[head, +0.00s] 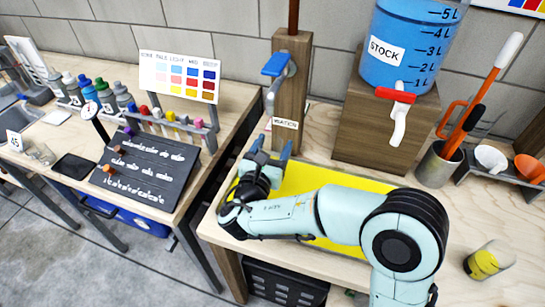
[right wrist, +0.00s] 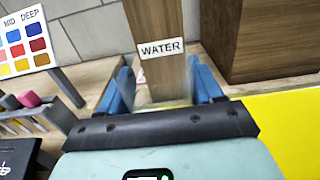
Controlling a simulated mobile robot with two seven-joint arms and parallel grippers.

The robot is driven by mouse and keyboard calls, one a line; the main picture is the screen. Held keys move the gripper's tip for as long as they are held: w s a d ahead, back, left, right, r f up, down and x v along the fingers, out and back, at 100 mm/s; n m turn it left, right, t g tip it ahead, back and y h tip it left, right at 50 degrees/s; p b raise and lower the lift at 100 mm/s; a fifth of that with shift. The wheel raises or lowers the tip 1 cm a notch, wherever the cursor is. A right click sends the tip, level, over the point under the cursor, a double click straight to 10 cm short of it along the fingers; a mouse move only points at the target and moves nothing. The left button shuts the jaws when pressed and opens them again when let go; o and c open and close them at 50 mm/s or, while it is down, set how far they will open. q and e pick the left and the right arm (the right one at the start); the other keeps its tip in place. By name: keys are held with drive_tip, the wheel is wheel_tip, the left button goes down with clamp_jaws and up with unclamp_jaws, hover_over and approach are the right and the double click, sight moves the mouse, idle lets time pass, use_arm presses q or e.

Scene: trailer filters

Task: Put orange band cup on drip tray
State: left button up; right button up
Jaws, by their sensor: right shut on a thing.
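My right gripper (head: 270,150) is in front of the wooden water post, below its blue-handled tap (head: 277,67). In the right wrist view, its two blue fingers (right wrist: 163,90) stand either side of a faint, clear thing, which looks like a see-through cup (right wrist: 165,98). The gripper is shut on it. No orange band shows, as the gripper body hides the lower part. A flat yellow surface (head: 315,178) lies under my right arm; I cannot tell whether it is the drip tray. My left gripper is out of view.
The post with the WATER label (head: 285,124) stands just behind the gripper. A blue stock tank (head: 410,50) sits on a wooden block (head: 380,140) to the right. A yellow-banded cup (head: 487,261) is at the far right.

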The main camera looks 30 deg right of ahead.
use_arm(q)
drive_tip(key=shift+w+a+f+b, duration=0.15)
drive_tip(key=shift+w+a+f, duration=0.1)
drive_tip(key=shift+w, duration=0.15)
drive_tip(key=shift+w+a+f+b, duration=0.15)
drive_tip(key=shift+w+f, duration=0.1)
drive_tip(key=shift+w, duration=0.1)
use_arm(e)
drive_tip(key=shift+f, duration=1.45)
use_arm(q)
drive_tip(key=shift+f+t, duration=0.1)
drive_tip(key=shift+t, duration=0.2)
use_arm(e)
drive_tip(key=shift+f, duration=0.1)
drive_tip(key=shift+f, duration=0.1)
drive_tip(key=o, duration=1.2)
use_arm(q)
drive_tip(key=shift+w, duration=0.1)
use_arm(e)
drive_tip(key=shift+o, duration=0.2)
